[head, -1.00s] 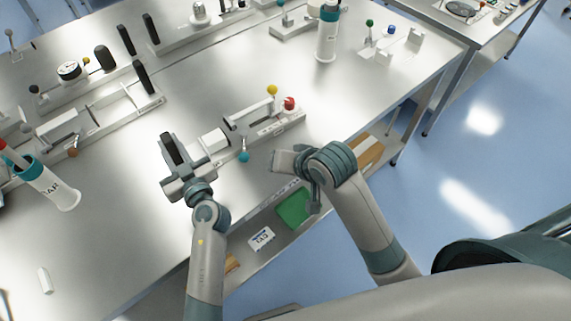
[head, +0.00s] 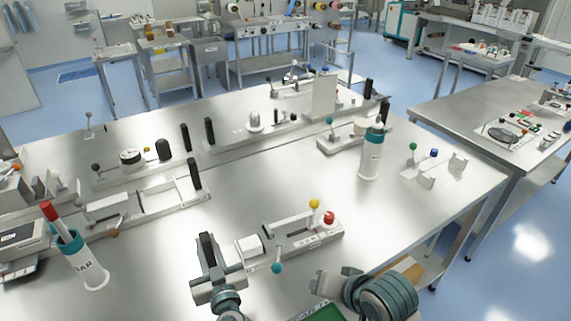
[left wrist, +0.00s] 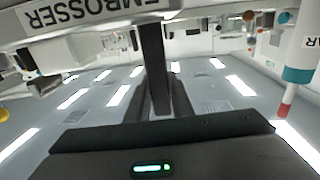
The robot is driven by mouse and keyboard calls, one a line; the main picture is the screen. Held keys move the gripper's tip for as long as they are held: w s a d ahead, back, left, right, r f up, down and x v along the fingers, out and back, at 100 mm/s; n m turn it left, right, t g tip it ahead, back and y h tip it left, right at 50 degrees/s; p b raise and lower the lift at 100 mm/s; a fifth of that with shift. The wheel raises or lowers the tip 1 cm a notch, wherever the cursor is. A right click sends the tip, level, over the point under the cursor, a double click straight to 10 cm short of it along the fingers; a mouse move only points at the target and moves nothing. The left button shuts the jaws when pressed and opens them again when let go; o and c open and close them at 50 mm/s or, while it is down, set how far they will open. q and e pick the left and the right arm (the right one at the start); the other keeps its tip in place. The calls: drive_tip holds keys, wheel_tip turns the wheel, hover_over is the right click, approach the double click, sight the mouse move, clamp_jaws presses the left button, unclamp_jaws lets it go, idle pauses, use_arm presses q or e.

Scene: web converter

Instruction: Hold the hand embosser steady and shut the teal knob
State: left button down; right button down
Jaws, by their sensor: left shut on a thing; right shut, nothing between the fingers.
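The hand embosser (head: 322,238) lies on the metal bench in the head view, a pale base with a lever arm, a yellow ball, a red knob and a black upright handle (head: 207,246) at its left end. The teal knob (head: 278,268) sticks out at its near side. My left gripper (head: 218,284) is shut on the black handle. In the left wrist view the handle (left wrist: 153,60) rises between the fingers, with the embosser's label (left wrist: 98,12) above. My right gripper (head: 322,284) is shut and empty, to the right of the teal knob and apart from it.
A white-and-teal cup (head: 370,162) stands behind the embosser, and another cup with a red-tipped stick (head: 88,268) stands at left. Other fixtures line the back and left. The bench (head: 400,222) is clear to the right of the embosser.

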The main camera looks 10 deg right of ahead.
use_arm(q)
drive_tip(key=shift+s+f, duration=0.1)
drive_tip(key=shift+f, duration=0.2)
idle(0.4)
drive_tip(key=c, duration=1.5)
unclamp_jaws()
drive_tip(key=shift+r, duration=0.2)
drive_tip(key=shift+v, duration=4.05)
drive_tip(key=shift+d+f, duration=0.1)
drive_tip(key=shift+d, duration=0.05)
